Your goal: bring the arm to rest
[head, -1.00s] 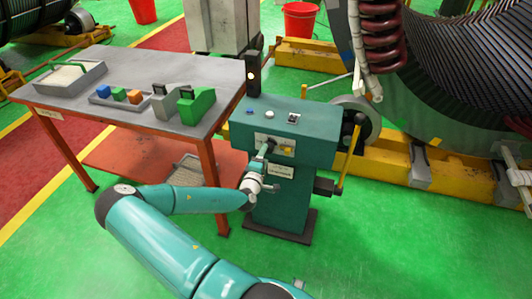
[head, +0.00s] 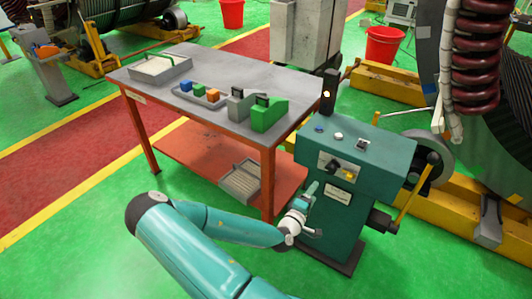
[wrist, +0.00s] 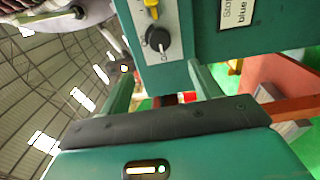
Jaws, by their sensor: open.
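My gripper (head: 312,190) is open and empty. In the head view it is in front of the teal control cabinet (head: 345,222), low and to the left of the black rotary knob (head: 335,168). In the wrist view my gripper's two teal fingers (wrist: 160,78) stand apart, with the cabinet's panel beyond them. The black knob (wrist: 157,40) shows past the fingertips, clear of them, with a yellow switch (wrist: 152,6) close by. My teal arm reaches in from the bottom of the head view, bent at the elbow.
A grey-topped table (head: 215,72) with red legs stands left of the cabinet. It carries a tray (head: 160,68), coloured blocks and a green block-like fixture (head: 270,114). A handwheel (head: 455,128) and yellow lever (head: 418,178) are at the cabinet's right. Green floor lies open at front left.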

